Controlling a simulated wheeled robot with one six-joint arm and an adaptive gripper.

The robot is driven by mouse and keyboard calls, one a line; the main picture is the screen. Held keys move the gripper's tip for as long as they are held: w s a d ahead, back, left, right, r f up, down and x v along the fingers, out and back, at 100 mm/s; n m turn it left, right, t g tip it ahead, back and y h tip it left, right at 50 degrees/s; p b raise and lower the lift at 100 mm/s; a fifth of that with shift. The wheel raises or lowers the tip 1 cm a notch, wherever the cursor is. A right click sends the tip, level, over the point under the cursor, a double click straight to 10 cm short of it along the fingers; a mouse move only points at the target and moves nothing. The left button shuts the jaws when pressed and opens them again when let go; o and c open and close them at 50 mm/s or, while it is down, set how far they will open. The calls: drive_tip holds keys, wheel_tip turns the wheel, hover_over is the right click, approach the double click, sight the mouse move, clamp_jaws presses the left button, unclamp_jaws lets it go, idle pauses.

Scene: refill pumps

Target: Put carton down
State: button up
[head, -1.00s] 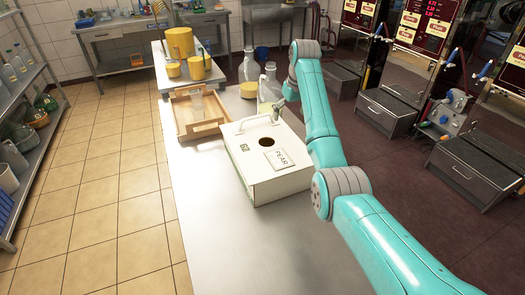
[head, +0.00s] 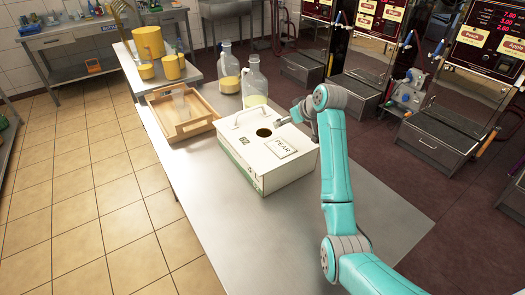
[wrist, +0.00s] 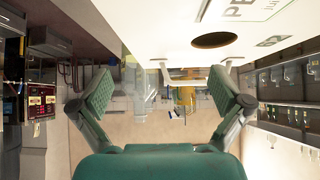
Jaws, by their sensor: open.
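The white carton (head: 265,168) marked PEAR and 62 stands upright on the metal table (head: 290,225). It has a round hole in its top and a white handle at its far edge. My gripper (head: 286,120) is beside the carton's far right top corner. In the wrist view my gripper (wrist: 160,100) shows its two green-padded fingers spread wide with nothing between them. The carton (wrist: 225,15) fills the top of that view, and its handle (wrist: 192,72) shows beyond the hole, between the fingers in the picture. The exact gap between fingers and handle cannot be told.
A wooden tray (head: 200,127) with a clear item in it lies left of the carton. Two clear jugs (head: 255,85) with yellow contents stand behind it. Yellow containers (head: 149,42) stand at the table's far end. The table's near part is clear. Pump machines (head: 465,85) line the right.

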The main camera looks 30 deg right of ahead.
drive_tip(key=shift+s+d+f+x, duration=0.1)
drive_tip(key=shift+x, duration=1)
drive_tip(key=shift+s+d+f+x, duration=0.1)
drive_tip(key=shift+x, duration=0.95)
drive_tip(key=shift+s+f+x, duration=0.1)
drive_tip(key=shift+x, duration=1)
drive_tip(key=shift+c, duration=0.3)
drive_tip(key=c, duration=1.4)
